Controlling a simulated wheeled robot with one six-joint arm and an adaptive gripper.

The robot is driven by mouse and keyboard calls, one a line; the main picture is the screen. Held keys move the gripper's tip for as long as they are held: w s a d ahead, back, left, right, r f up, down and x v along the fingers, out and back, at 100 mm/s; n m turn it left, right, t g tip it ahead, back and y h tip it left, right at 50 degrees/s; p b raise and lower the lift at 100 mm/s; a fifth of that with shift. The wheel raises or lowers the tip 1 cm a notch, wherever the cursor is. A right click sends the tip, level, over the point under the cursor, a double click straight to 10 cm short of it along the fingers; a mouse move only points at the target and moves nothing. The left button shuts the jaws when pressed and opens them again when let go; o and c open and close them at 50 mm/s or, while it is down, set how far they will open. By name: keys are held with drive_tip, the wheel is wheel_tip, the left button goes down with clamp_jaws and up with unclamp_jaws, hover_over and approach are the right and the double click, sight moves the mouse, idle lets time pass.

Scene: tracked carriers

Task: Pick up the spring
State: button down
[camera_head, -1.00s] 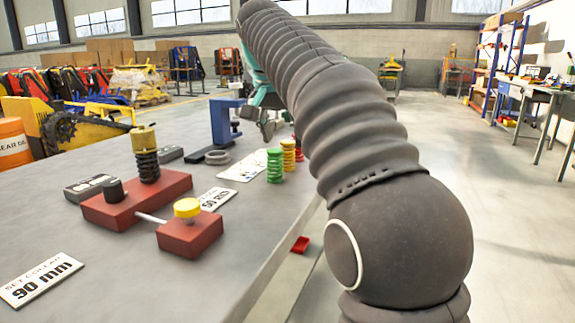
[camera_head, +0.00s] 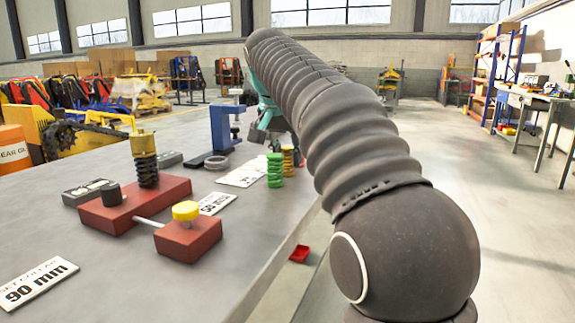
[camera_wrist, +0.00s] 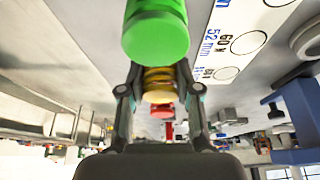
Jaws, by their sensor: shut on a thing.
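A green spring (camera_head: 275,170) stands on the table near its right edge. A yellow spring (camera_head: 288,158) stands just behind it, partly hidden by my arm. In the wrist view, the green spring (camera_wrist: 156,32) is large at the top, and the yellow spring (camera_wrist: 158,84) lies between the two fingers. A red spring (camera_wrist: 162,110) shows beyond it. My gripper (camera_wrist: 158,80) is shut on the yellow spring, a finger on each side. In the head view my arm hides much of the grip.
A red fixture (camera_head: 130,205) with a dark spring and a yellow-capped block stands at left. A blue stand (camera_head: 222,130), a grey ring (camera_head: 216,163) and a printed card (camera_head: 242,175) are left of the springs. A red bin (camera_head: 299,254) lies below the table edge.

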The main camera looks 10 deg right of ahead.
drive_tip(key=shift+r, duration=0.1)
drive_tip(key=shift+r+p, duration=0.3)
drive_tip(key=shift+r, duration=0.3)
wheel_tip(320, 180, up, 3)
drive_tip(key=shift+p, duration=0.75)
drive_tip(key=w+d+r+p, duration=0.3)
drive_tip(key=d+r, duration=0.3)
drive_tip(key=d, duration=0.5)
drive_tip(key=shift+w+r, duration=0.25)
